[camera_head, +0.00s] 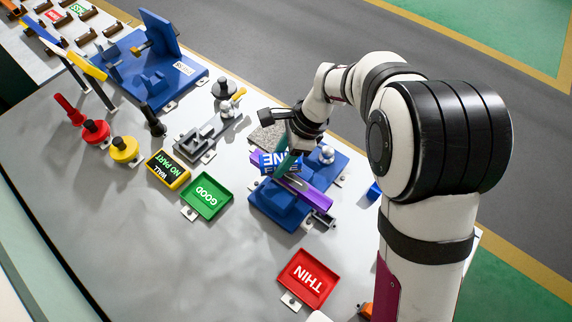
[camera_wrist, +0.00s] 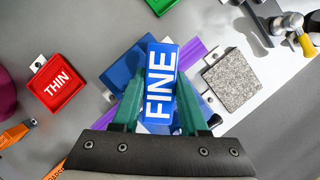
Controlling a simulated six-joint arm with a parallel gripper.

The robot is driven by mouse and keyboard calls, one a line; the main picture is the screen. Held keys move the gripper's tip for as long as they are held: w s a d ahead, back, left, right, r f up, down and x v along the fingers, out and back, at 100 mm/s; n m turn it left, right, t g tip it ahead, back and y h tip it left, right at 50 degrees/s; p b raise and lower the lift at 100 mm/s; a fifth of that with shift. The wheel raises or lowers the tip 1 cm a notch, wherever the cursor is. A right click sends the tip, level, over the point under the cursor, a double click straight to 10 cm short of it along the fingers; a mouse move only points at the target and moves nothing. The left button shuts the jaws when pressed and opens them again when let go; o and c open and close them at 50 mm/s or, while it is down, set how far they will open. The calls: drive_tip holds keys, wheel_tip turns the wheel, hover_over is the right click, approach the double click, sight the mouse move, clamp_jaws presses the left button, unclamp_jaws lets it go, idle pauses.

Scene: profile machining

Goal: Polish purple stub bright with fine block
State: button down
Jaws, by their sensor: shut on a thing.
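My gripper (camera_wrist: 160,110) is shut on the blue fine block (camera_wrist: 163,80), whose top reads FINE in white. The green fingers hold the block by its two sides. The purple stub (camera_head: 312,194) lies in a blue fixture (camera_head: 275,206) under the block. In the wrist view the purple stub (camera_wrist: 193,52) shows on both sides of the block, running diagonally. The block is over the stub, and its underside is hidden, so I cannot tell whether they touch. In the head view the fine block (camera_head: 268,163) is partly covered by the arm.
A red THIN tray (camera_head: 307,279) and a green GOOD tray (camera_head: 206,196) stand near the fixture. A grey rough slab (camera_wrist: 232,79) lies beside it. A grey vise (camera_head: 205,134), a yellow-black display (camera_head: 168,168) and red and yellow buttons (camera_head: 124,150) stand further left. Bare table lies between the trays.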

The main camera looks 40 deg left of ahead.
drive_tip(key=shift+r, duration=3.25)
drive_tip(key=w+d+r+n+g+h, duration=0.1)
drive_tip(key=w+d+r+n, duration=0.2)
drive_tip(key=d, duration=0.5)
drive_tip(key=w+d+r+n+h, duration=0.1)
drive_tip(key=w+d+n, duration=0.1)
drive_tip(key=w+d, duration=0.4)
drive_tip(key=d+r+n, duration=0.2)
drive_tip(key=d+r, duration=0.1)
drive_tip(key=d, duration=0.7)
drive_tip(key=d+r+n+h, duration=0.1)
drive_tip(key=d+r, duration=0.3)
drive_tip(key=d, duration=0.6)
drive_tip(key=shift+w+d+n, duration=0.2)
drive_tip(key=shift+d+n, duration=0.1)
drive_tip(key=shift+n, duration=0.2)
